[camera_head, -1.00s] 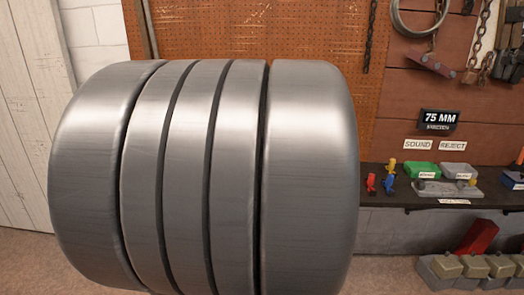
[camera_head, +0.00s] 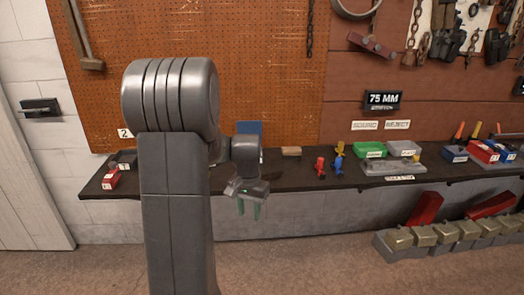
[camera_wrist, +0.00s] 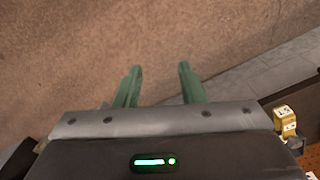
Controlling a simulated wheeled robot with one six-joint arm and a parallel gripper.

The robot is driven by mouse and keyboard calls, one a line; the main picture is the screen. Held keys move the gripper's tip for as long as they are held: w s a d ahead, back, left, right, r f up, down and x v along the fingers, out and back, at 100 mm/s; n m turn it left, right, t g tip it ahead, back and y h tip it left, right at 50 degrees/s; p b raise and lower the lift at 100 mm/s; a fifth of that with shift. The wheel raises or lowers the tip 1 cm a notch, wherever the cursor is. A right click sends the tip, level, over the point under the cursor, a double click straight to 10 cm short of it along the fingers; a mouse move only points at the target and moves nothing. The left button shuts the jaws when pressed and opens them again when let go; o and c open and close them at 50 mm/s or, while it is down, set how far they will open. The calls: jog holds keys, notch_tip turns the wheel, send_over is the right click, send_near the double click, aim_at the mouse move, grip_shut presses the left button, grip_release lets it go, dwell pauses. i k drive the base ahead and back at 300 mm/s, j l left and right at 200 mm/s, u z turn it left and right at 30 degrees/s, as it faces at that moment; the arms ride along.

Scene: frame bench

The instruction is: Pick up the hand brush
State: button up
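My gripper (camera_head: 249,210) hangs in front of the bench's front edge in the head view, fingers pointing down. In the wrist view its two green fingers (camera_wrist: 160,70) are apart with nothing between them, over bare floor. I cannot make out a hand brush for certain. A small tan wooden block-like thing (camera_head: 291,151) lies on the bench, right of and beyond my gripper; it may be the brush, but it is too small to tell. My arm hides part of the bench.
The dark bench (camera_head: 340,182) runs along the wall. A blue panel (camera_head: 249,128) stands behind my wrist. Red and blue figures (camera_head: 320,166), a green bin (camera_head: 370,149) and a grey bin (camera_head: 404,148) are to the right. Castings (camera_head: 440,235) line the floor. The near floor is clear.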

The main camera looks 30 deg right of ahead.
aim_at(287, 152)
jog(key=i+l+u, duration=0.3)
jog(key=l, duration=0.4)
jog(key=l+u, duration=0.3)
jog(key=l, duration=0.4)
jog(key=l+u, duration=0.25)
jog(key=l, duration=1.4)
jog(key=i+l, duration=0.15)
jog(key=l, duration=0.65)
